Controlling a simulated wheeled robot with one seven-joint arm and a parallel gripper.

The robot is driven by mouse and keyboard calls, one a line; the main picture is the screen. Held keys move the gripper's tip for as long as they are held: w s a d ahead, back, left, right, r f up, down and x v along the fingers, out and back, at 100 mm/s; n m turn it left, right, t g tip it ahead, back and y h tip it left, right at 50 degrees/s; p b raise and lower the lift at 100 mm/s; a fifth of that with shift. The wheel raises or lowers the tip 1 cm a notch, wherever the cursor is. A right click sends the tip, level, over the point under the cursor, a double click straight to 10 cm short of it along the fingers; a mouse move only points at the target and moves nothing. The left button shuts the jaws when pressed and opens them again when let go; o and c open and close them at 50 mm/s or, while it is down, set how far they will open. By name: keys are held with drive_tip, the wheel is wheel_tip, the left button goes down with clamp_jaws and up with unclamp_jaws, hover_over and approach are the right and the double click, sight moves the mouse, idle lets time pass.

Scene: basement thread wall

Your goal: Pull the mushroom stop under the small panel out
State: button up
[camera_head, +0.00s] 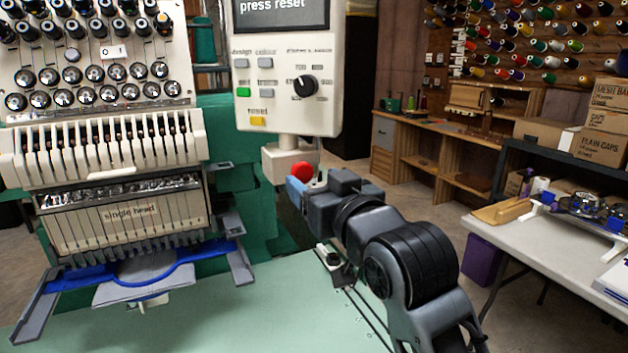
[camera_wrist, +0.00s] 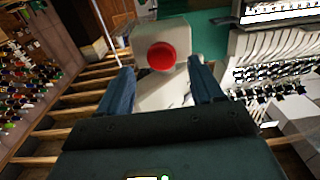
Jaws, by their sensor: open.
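The mushroom stop (camera_head: 302,171) is a red round button on a cream box (camera_head: 283,160) under the small panel (camera_head: 288,70). In the wrist view the red mushroom stop (camera_wrist: 161,57) faces me, between and beyond my two blue fingers. My gripper (camera_wrist: 160,80) is open, with clear space between each finger and the button. In the head view my gripper (camera_head: 302,185) is at the stop, its fingers just below and in front of it. Part of the fingers is hidden by my wrist there. I cannot tell whether the fingertips reach past the button's rim.
The embroidery machine head (camera_head: 110,140) with needles and a blue hoop frame (camera_head: 100,280) stands left of my arm. A pale green table top (camera_head: 260,310) lies below my arm. A white table (camera_head: 530,240) with tools stands at the right, with open floor between.

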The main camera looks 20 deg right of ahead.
drive_tip(key=s, duration=0.5)
drive_tip(key=shift+s, duration=0.1)
idle(0.3)
drive_tip(key=s+a+f+g, duration=0.1)
drive_tip(key=s+f, duration=1.5)
drive_tip(key=f, duration=0.1)
drive_tip(key=s+f+g, duration=0.1)
drive_tip(key=s+f, duration=0.1)
drive_tip(key=s, duration=1)
drive_tip(key=s+f+g, duration=0.1)
drive_tip(key=s+f, duration=0.1)
drive_tip(key=s, duration=0.9)
drive_tip(key=shift+s+d, duration=0.35)
drive_tip(key=shift+d, duration=0.1)
